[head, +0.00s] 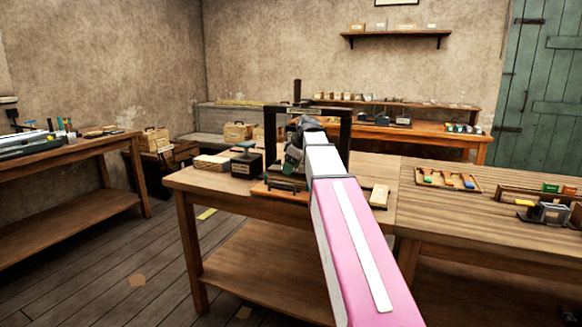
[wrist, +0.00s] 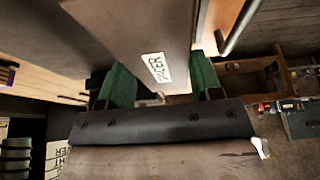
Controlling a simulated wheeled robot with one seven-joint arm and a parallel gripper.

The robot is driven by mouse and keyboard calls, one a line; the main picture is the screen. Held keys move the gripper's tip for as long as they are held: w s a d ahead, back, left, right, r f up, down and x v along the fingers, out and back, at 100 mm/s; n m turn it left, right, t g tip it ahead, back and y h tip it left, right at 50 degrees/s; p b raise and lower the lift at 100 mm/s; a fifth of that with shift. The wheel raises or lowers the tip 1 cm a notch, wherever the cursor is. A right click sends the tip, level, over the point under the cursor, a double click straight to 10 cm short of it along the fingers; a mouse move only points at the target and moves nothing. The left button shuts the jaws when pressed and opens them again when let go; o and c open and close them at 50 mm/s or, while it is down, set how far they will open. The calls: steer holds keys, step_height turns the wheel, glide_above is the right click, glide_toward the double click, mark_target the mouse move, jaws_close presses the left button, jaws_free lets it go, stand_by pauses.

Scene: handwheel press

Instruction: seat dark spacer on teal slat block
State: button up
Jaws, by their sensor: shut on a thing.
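My gripper (wrist: 160,90) is shut on the dark spacer (wrist: 125,28), a dark brown block with a white label, held between its two green fingers. In the head view my gripper (head: 292,160) is inside the dark press frame (head: 348,135), and my pink and white arm covers much of it. A dark, greenish layered block (head: 284,182) sits low on the press's wooden base (head: 268,191); it may be the teal slat block, but its colour is hard to tell. I cannot tell whether the spacer touches it.
A dark labelled box (head: 246,166) and a pale stack (head: 211,162) stand left of the press on the bench. A tray of coloured parts (head: 448,180) is on the right bench. The press uprights stand close around my gripper.

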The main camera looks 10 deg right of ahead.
steer(key=shift+f, duration=0.5)
steer(key=o, duration=1)
steer(key=shift+o, duration=0.2)
steer(key=shift+r, duration=0.1)
steer(key=v, duration=1)
steer(key=shift+d+r, duration=0.1)
steer(key=shift+r, duration=0.15)
